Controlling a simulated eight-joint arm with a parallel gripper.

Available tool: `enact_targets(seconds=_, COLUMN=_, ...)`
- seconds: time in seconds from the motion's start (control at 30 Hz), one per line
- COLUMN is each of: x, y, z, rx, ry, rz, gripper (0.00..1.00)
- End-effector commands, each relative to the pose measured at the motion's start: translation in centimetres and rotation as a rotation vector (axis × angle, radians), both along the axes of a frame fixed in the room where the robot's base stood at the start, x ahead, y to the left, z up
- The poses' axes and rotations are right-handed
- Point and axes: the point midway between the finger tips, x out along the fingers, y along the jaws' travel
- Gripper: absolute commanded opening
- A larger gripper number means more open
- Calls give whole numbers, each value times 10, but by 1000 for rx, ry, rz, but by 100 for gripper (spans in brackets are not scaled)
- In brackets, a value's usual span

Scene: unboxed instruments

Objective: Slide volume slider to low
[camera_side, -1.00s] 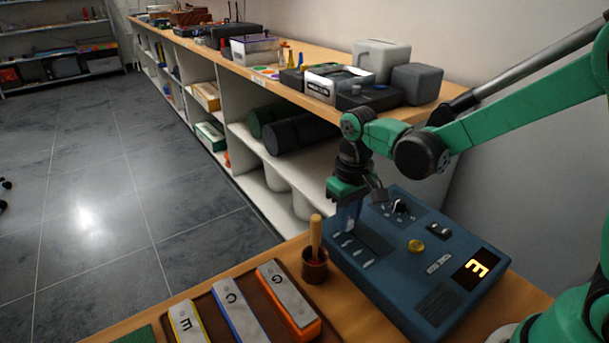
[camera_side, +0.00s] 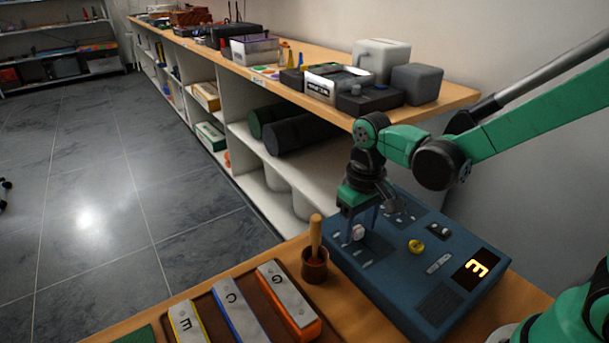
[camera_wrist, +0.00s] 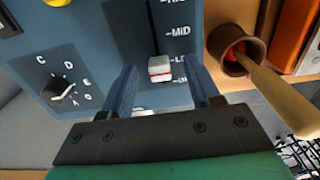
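The volume slider's white knob with a red line (camera_wrist: 160,68) sits in a dark slot on the blue instrument box (camera_side: 392,300). In the wrist view it stands near the lower labels, beside marks starting "LO", below a "MID" mark; the finger partly hides the label ends. The knob also shows as a white spot in the side view (camera_side: 358,233). My gripper (camera_wrist: 162,72) is open, its fingers apart on either side of the knob with gaps showing. In the side view my gripper (camera_side: 358,226) is low over the slider area.
The box also has a black lettered dial (camera_wrist: 62,90), a yellow knob (camera_side: 416,246) and a lit display (camera_side: 478,268). A brown cup with a wooden-handled tool (camera_side: 315,262) stands close to the box. Chime bars (camera_side: 287,300) lie to the left.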

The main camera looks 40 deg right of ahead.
Motion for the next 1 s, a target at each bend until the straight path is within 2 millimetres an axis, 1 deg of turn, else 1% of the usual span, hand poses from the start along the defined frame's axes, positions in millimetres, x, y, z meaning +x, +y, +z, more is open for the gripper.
enact_targets(seconds=0.27, x=0, y=0, z=2, rx=0, ry=0, rz=0, gripper=55)
enact_targets(seconds=0.37, x=0, y=0, z=11, rx=0, ry=0, rz=0, gripper=55)
enact_targets(seconds=0.6, x=0, y=0, z=41, rx=0, ry=0, rz=0, gripper=55)
enact_targets(seconds=0.7, x=0, y=0, z=50, rx=0, ry=0, rz=0, gripper=55)
enact_targets(seconds=0.83, x=0, y=0, z=56, rx=0, ry=0, rz=0, gripper=55)
enact_targets(seconds=1.0, x=0, y=0, z=56, rx=0, ry=0, rz=0, gripper=55)
